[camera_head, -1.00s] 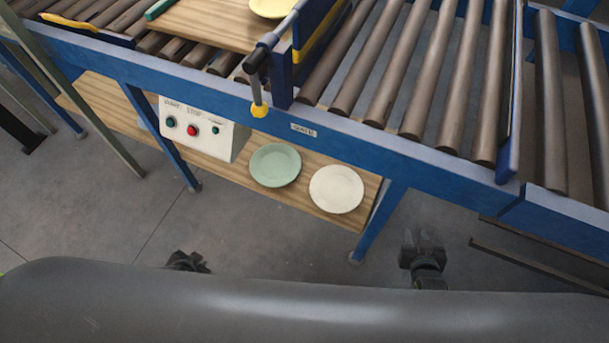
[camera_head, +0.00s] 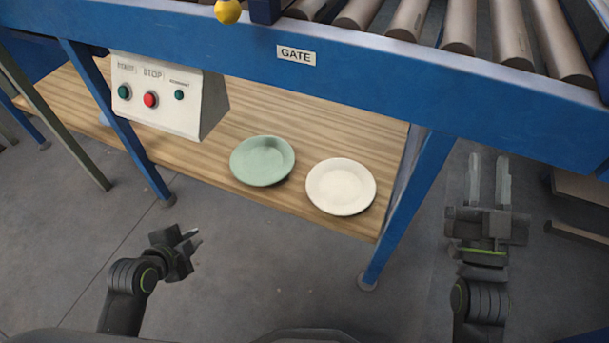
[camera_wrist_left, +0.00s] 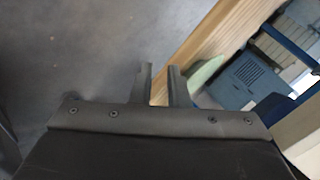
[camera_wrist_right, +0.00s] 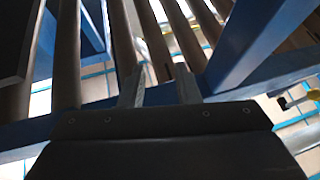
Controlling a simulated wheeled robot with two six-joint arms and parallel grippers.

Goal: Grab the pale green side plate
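The pale green side plate (camera_head: 262,160) lies on the wooden lower shelf (camera_head: 300,108) under the conveyor, left of a white plate (camera_head: 341,186). Part of the green plate also shows in the left wrist view (camera_wrist_left: 206,73), just beyond the fingers. My left gripper (camera_head: 193,238) is in front of the shelf, lower left of the green plate and apart from it. Its fingers are apart and empty in the left wrist view (camera_wrist_left: 160,72). My right gripper (camera_head: 489,180) is right of the blue table leg, away from both plates. Its fingers are apart and empty.
A blue frame beam with a GATE label (camera_head: 296,55) runs above the shelf. Blue legs stand left (camera_head: 122,130) and right (camera_head: 410,200) of the plates. The floor in front is clear.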

